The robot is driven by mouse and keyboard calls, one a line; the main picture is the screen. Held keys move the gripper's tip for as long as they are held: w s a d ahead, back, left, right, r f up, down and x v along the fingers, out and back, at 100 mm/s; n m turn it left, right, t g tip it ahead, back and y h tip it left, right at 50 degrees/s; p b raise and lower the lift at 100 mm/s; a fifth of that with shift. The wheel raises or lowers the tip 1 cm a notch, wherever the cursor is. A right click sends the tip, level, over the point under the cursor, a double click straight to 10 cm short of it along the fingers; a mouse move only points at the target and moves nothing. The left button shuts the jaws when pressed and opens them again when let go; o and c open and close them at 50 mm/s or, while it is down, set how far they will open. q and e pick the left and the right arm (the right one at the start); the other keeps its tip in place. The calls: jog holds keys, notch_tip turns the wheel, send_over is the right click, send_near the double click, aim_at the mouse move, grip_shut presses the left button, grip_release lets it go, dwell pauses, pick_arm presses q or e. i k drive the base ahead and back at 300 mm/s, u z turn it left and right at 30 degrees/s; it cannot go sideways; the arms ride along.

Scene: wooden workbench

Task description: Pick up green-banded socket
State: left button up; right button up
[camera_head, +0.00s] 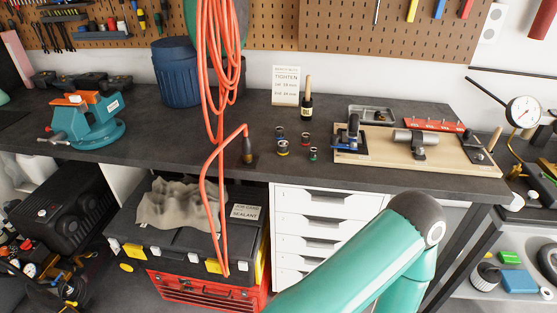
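The green-banded socket (313,154) is small and dark with a green band. It stands upright near the front edge of the dark workbench, the rightmost and nearest of a small group of sockets. Nothing covers it. A teal arm of mine enters from the bottom and bends in front of the drawers, below the bench top; no gripper shows on it. Neither my left nor my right gripper is in view.
A yellow-banded socket (283,149), a red-banded socket (306,140) and another socket (279,132) stand close by. An orange hose (222,70) hangs to the left. A wooden fixture board (376,160) lies to the right.

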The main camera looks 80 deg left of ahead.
aim_at(313, 151)
jog(key=u, duration=0.1)
jog(key=k, duration=1.2)
jog(key=u, duration=0.95)
jog(key=i, duration=0.8)
jog(key=z, duration=0.05)
